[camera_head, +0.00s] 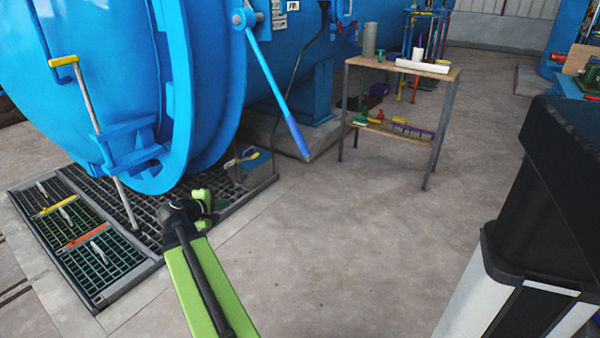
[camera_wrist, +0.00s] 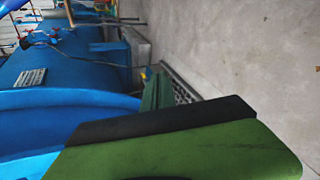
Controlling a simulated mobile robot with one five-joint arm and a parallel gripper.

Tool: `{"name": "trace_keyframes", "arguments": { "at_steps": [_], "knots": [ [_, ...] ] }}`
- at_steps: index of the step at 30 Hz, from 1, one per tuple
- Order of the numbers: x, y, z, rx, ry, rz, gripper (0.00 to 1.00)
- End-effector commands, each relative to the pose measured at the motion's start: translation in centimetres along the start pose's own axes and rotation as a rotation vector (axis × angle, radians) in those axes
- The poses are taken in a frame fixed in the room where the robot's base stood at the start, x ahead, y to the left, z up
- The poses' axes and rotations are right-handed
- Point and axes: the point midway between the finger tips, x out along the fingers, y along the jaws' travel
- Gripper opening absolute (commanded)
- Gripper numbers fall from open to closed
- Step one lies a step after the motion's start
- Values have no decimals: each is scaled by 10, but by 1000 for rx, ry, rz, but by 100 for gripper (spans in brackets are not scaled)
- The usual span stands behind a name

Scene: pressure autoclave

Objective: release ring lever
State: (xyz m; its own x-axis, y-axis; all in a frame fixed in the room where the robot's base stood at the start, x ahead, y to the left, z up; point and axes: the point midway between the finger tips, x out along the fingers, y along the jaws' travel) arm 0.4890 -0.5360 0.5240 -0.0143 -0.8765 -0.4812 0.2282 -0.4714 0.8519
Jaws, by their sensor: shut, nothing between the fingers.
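The ring lever (camera_head: 265,70) is a long light-blue bar with a darker blue grip (camera_head: 298,135). It slants from a pivot at the top of the autoclave ring (camera_head: 180,80) down to the right, and its lower end hangs free. My gripper (camera_head: 203,205) is low in the head view, left of and below the grip and apart from it. It is shut and empty. In the wrist view a large green and black part of mine fills the bottom; the blue ring (camera_wrist: 70,108) shows at left. I cannot make out the lever there.
A blue vessel (camera_head: 80,30) with a yellow-topped rod (camera_head: 85,95) stands at left over floor grating (camera_head: 80,235). A small wooden table (camera_head: 385,62) with items stands right of the lever. A black and white bin-like object (camera_head: 560,180) is at right. The middle floor is clear.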

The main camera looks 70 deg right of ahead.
Motion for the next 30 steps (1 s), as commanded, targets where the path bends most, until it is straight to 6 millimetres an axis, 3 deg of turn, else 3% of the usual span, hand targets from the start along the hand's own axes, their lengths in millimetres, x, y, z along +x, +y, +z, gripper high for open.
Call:
{"name": "trace_keyframes", "arguments": {
  "at_steps": [1, 3, 6, 9, 22, 30],
  "knots": [
    [39, 15, 38, -74, -68, 79, 0],
    [71, 42, 84, -197, -151, 173, 0],
    [97, 68, 133, -346, -243, 255, 0],
    [108, 81, 158, -431, -292, 290, 0],
    [113, 88, 165, -455, -306, 299, 0],
    [159, 104, 174, -453, -308, 298, 0]
  ]
}}
